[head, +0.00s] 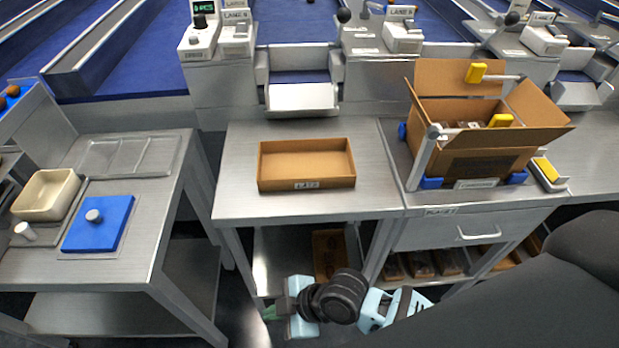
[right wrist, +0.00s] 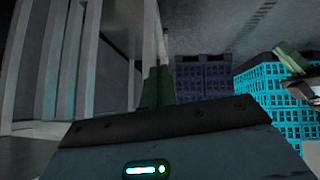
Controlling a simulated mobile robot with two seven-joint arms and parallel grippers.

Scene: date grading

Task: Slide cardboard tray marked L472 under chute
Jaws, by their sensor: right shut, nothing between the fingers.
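An open, empty cardboard tray (head: 307,167) with a small white label on its front wall lies on the middle steel table; the label's print is too small to read surely. Behind it, the metal chute (head: 302,97) slopes down toward the table's back edge. The tray is in front of the chute, with bare tabletop between them. My right gripper (head: 272,313) is low in front of the table, below the tabletop and away from the tray. Its green fingers (right wrist: 158,86), shut and empty, show in the right wrist view. My left gripper is not seen in the head view.
On the right, an open carton (head: 480,155) stands in a holder with yellow handles. The left table holds a blue lid (head: 97,224) and a cream bin (head: 46,193). The middle tabletop (head: 360,203) is clear around the tray. Crates (right wrist: 275,95) show in the right wrist view.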

